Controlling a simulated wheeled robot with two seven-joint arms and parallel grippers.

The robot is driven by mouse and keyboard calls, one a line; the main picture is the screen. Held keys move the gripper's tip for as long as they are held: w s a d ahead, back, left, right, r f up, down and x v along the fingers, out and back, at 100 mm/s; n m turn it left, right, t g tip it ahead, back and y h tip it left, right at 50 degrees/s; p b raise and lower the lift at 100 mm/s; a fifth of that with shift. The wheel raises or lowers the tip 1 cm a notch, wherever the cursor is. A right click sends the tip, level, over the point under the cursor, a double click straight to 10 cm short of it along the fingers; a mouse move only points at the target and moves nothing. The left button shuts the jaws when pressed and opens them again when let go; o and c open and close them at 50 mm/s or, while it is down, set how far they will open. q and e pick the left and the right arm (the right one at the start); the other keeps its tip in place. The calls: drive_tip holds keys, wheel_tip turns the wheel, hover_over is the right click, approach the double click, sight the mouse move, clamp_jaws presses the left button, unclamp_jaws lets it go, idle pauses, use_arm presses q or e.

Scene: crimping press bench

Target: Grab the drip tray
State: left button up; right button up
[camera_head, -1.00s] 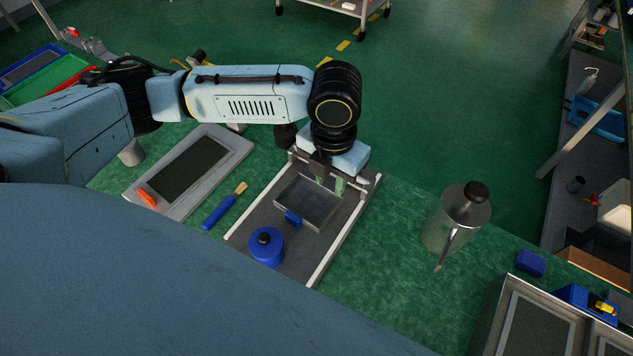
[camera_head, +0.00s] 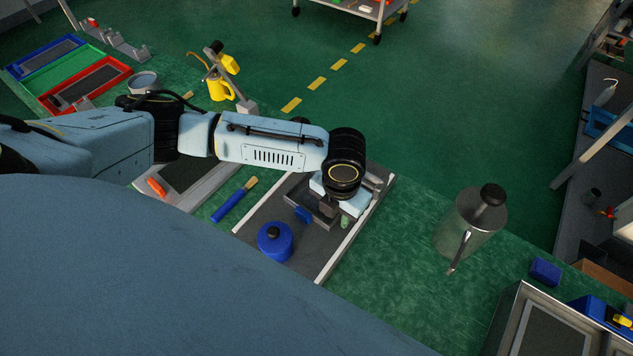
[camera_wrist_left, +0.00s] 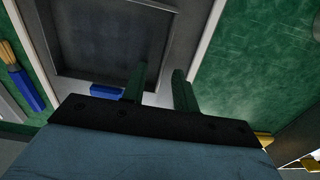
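The drip tray, a shallow dark grey metal tray with a raised rim (camera_wrist_left: 112,82), lies on a grey board on the green bench. In the head view my left arm hides most of it. My left gripper (camera_head: 337,218) points down over the tray's right part. In the left wrist view its two green fingers (camera_wrist_left: 160,88) are apart, near the tray's right rim. I cannot tell whether they touch it. My right gripper is not in view.
A blue pot with a black knob (camera_head: 275,242) stands on the board near the tray. A blue-handled brush (camera_head: 233,200) lies to the left. Bare green bench lies between board and canister.

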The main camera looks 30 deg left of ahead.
use_arm(q)
drive_tip(key=shift+f, duration=0.1)
drive_tip(key=shift+c, duration=0.4)
clamp_jaws()
